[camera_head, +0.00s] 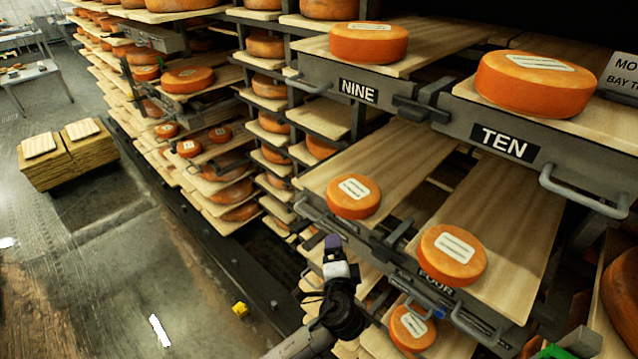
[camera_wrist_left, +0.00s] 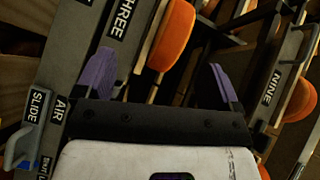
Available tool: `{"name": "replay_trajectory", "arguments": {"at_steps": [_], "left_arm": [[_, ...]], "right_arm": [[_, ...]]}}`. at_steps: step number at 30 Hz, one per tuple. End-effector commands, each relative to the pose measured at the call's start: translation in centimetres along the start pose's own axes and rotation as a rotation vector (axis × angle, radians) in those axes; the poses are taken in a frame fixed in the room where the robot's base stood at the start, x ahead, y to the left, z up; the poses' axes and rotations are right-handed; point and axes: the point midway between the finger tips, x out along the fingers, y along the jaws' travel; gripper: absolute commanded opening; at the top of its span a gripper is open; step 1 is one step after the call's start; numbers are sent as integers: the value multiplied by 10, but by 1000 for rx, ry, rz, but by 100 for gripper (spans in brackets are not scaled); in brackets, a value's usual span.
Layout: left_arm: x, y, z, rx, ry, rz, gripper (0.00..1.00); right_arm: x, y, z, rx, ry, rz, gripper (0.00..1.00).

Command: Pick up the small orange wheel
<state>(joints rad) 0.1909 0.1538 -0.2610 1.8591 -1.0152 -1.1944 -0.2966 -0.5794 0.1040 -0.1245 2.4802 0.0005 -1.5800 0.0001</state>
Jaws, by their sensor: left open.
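Several small orange wheels with white labels sit on wooden boards. One wheel (camera_head: 354,196) is left of another (camera_head: 452,255) on the board marked FOUR, and a third (camera_head: 412,328) is lower. I cannot tell which one the task means. My left gripper (camera_head: 333,243) is just below and left of the first wheel, apart from it. In the left wrist view my left gripper (camera_wrist_left: 160,77) is open and empty, its purple fingers spread. An orange wheel (camera_wrist_left: 172,35) shows ahead between them, beside the label THREE. My right gripper is not in view.
Larger orange wheels sit above on the NINE board (camera_head: 368,44) and the TEN board (camera_head: 536,83). Grey shelf fronts with metal handles (camera_head: 585,195) jut out around the boards. Racks of more wheels stand to the left. The floor (camera_head: 100,270) at left is mostly open.

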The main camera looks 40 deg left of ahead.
Motion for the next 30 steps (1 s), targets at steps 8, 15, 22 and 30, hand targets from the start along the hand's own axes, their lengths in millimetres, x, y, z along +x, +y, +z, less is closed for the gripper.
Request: {"name": "replay_trajectory", "arguments": {"at_steps": [8, 15, 22, 30], "left_arm": [[5, -19, -13, 225, 66, -129, 88], [43, -24, -16, 237, 62, -128, 88], [74, -27, -18, 236, 62, -126, 88], [88, -29, -18, 233, 62, -125, 88]], "right_arm": [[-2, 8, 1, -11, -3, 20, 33], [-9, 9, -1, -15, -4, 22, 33], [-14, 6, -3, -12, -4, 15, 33], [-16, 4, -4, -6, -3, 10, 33]]}}
